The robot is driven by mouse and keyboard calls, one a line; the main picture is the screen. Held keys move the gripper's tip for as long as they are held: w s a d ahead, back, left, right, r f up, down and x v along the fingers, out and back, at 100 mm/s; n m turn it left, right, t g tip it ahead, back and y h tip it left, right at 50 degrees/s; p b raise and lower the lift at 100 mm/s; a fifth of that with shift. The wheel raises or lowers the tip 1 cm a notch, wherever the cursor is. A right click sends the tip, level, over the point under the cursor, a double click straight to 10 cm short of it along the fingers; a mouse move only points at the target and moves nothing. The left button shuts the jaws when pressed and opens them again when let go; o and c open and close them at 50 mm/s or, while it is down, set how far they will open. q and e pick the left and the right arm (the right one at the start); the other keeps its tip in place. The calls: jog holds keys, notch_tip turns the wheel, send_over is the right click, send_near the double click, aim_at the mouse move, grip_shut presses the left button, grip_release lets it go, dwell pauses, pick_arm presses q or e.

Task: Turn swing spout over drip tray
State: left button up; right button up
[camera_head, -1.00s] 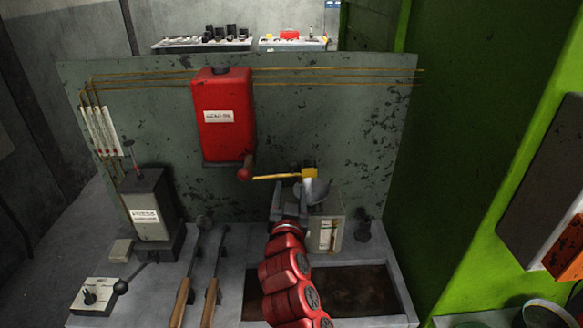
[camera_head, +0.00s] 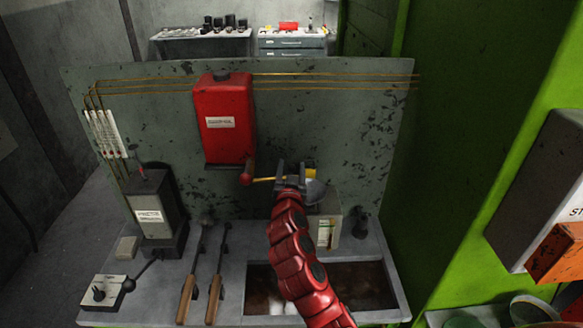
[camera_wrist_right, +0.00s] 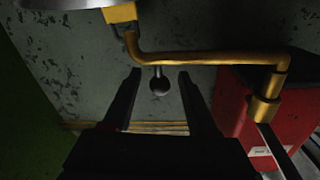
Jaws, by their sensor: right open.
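The brass swing spout (camera_head: 263,180) runs sideways in front of the green back panel, right of the red tank's foot. In the right wrist view the spout (camera_wrist_right: 205,57) crosses beyond the fingertips, from a yellow block to a bend and collar. My right gripper (camera_head: 290,171) is open and empty, in front of the spout's right part and hiding some of it. In the wrist view its fingers (camera_wrist_right: 160,75) point towards the pipe; contact cannot be told. A brown recessed tray (camera_head: 370,286), apparently the drip tray, lies below, partly behind my right arm. My left gripper is out of view.
The red tank (camera_head: 222,110) hangs on the panel (camera_head: 340,130). Two wooden-handled tools (camera_head: 202,275) and a lever box (camera_head: 103,292) lie on the left of the bench. A green wall (camera_head: 450,220) bounds the right.

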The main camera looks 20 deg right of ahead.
grip_shut()
dwell(1.4)
